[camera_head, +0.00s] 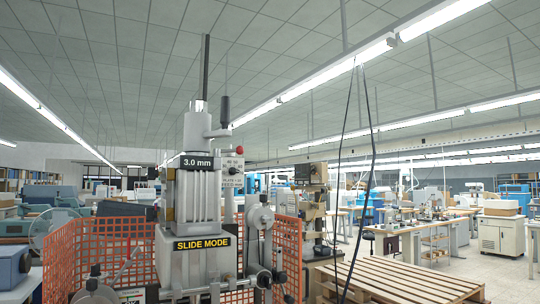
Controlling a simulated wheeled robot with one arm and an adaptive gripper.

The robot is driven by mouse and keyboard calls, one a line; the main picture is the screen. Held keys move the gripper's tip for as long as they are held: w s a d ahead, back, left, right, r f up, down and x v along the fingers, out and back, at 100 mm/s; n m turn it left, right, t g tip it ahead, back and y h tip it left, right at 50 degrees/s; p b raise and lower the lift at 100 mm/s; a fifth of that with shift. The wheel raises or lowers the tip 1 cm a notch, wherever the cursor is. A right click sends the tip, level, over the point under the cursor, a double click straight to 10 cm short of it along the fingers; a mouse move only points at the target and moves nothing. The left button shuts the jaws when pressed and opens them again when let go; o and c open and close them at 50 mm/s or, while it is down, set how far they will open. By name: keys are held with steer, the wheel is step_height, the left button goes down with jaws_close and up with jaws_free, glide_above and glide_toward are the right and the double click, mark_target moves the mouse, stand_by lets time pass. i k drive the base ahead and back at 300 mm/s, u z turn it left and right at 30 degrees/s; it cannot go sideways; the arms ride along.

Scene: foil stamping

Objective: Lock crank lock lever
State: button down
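A grey foil stamping machine (198,204) stands upright in the centre left, with a "3.0 mm" label and a yellow-on-black "SLIDE MODE" label on it. Near its top a crank (217,132) sticks out to the right and carries an upright black handle (225,111). A round grey wheel (262,217) and several small knobs sit on its lower right side. I cannot tell which part is the lock lever or how it is set. My gripper is not in view.
Orange mesh fencing (120,242) stands on both sides of the machine. A wooden pallet-like platform (400,282) is at the lower right, with black cables (372,150) hanging above it. Workbenches (405,236) and a white cabinet (501,233) stand farther right. Grey floor shows there.

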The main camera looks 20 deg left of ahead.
mark_target(238, 150)
steer(key=u, duration=0.25)
steer(key=i, duration=0.65)
steer(key=u, duration=1)
steer(key=i, duration=0.45)
steer(key=u, duration=0.5)
